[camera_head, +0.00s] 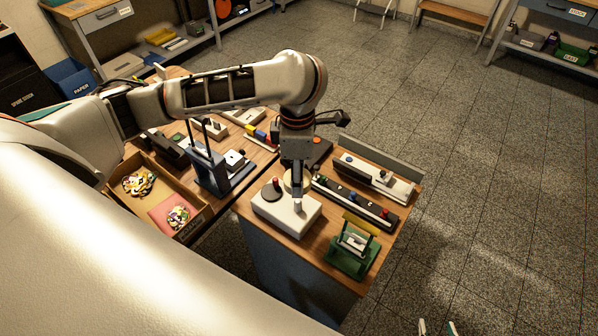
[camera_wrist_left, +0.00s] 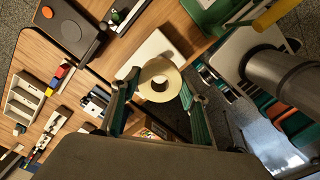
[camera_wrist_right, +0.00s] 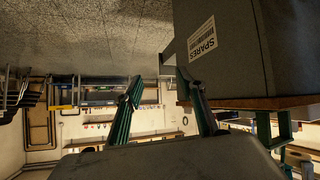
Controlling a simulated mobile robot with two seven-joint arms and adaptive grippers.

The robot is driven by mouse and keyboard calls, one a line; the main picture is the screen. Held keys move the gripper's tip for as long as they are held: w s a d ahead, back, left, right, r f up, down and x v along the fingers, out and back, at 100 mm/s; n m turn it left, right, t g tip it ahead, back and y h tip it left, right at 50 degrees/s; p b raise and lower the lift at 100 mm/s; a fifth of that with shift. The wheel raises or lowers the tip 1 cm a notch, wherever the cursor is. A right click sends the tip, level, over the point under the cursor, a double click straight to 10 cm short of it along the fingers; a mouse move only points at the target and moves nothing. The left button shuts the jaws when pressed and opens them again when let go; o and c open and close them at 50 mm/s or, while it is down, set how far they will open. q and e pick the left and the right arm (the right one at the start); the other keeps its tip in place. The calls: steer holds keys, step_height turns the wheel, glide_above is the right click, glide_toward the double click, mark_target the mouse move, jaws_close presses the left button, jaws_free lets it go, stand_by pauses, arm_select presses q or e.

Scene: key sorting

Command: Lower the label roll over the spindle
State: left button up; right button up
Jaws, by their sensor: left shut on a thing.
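The label roll (camera_wrist_left: 159,80) is a cream ring between the fingertips of my left gripper (camera_wrist_left: 160,92), which is shut on it. In the head view the roll (camera_head: 287,184) is partly hidden by my left gripper (camera_head: 298,195), which points down over the white base box (camera_head: 285,222). The white box (camera_wrist_left: 148,48) also shows just beyond the roll in the left wrist view. I cannot make out the spindle clearly, nor whether the roll touches it. My right gripper (camera_head: 437,327) is open and empty, away from the table; its spread fingers show in the right wrist view (camera_wrist_right: 163,92).
A dark disc with a red knob (camera_head: 272,188) sits at the box's back left. A green stand (camera_head: 353,250) is to the right, near the front edge. A rail with coloured buttons (camera_head: 355,203) lies behind. A two-section wooden tray (camera_head: 186,229) is left. The floor at right is clear.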

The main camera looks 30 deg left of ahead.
mark_target(298, 201)
arm_select(q)
steer(key=shift+f, duration=0.1)
arm_select(e)
steer(key=shift+f, duration=0.15)
arm_select(q)
steer(key=shift+f+b, duration=0.15)
steer(key=shift+b, duration=0.15)
steer(key=shift+f+b, duration=0.35)
steer(key=shift+b, duration=0.15)
steer(key=shift+f+b, duration=0.8)
steer(key=shift+b, duration=0.1)
steer(key=shift+f+b, duration=0.2)
steer(key=shift+b, duration=0.1)
arm_select(e)
steer(key=shift+w+a+f+y, duration=0.15)
steer(key=shift+w+a+f, duration=0.1)
steer(key=shift+a+f, duration=0.15)
steer(key=shift+w+a+f+y, duration=0.2)
steer(key=shift+a+f, duration=0.1)
steer(key=shift+a, duration=0.2)
